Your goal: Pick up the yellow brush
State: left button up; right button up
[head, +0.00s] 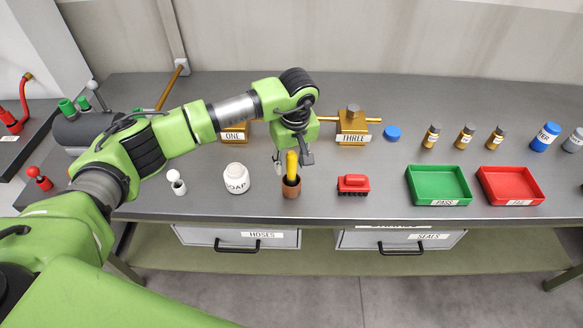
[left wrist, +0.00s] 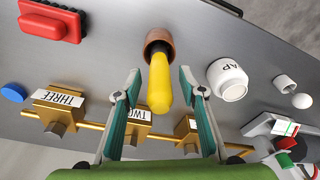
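The yellow brush (head: 292,163) stands upright in a small brown cup (head: 291,188) on the grey table, its yellow handle up. In the left wrist view the yellow handle (left wrist: 159,85) points toward the camera and the cup (left wrist: 158,42) shows behind it. My left gripper (head: 293,160) is above the cup. In the left wrist view its two fingers (left wrist: 159,82) are apart, one on each side of the handle, with visible gaps. My right gripper is in neither view.
Green (head: 438,186) and red (head: 511,186) trays lie farther right. Brass valve blocks marked ONE (head: 233,133) and THREE (head: 352,128) stand behind.

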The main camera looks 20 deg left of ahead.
aim_at(291, 150)
pick_arm(q)
jog(key=shift+f, duration=0.65)
grip_shut()
jog(key=shift+w, duration=0.1)
jog(key=shift+r, duration=0.1)
jog(key=shift+r, duration=0.25)
notch_tip(291, 150, up, 8)
jog(key=b, duration=0.4)
jog(key=shift+r, duration=0.75)
